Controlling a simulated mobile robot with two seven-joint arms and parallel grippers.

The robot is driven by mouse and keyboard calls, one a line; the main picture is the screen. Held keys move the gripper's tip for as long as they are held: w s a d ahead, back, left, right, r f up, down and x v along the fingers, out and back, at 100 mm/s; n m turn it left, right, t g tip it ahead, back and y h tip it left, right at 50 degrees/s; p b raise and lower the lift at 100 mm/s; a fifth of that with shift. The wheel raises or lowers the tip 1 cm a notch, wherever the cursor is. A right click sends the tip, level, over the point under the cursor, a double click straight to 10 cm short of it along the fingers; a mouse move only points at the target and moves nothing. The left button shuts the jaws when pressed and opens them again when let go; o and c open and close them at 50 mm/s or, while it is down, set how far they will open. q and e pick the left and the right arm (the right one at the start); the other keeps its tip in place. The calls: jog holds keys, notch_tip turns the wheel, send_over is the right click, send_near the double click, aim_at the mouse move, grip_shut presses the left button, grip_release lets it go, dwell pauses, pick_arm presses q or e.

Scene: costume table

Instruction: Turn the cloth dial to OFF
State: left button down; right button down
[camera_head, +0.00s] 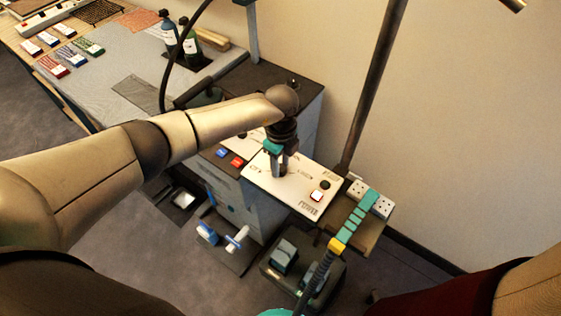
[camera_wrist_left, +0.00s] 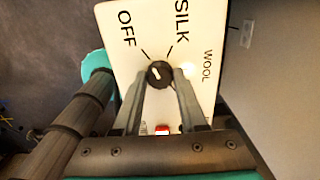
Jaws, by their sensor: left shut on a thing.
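The cloth dial (camera_wrist_left: 160,74) is a small round black knob on a white panel (camera_wrist_left: 120,40). The panel carries the words OFF, SILK and WOOL, with tick marks. A pale mark shows on the dial's face, left of its middle; its exact direction is hard to tell. My left gripper (camera_wrist_left: 160,77) is shut on the dial, one finger on each side. In the head view my left gripper (camera_head: 282,168) points down at the white panel (camera_head: 262,185) and largely hides the dial. My right gripper is out of view.
A red-lit switch (camera_head: 317,196) and a black knob (camera_head: 325,185) sit on the same panel. Blue (camera_head: 222,153) and red (camera_head: 237,162) buttons lie left of it.

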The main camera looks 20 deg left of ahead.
aim_at(281, 167)
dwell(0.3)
pick_arm(q)
jog(key=shift+c, duration=2.3)
grip_release()
notch_tip(281, 167, up, 15)
jog(key=shift+r, duration=0.2)
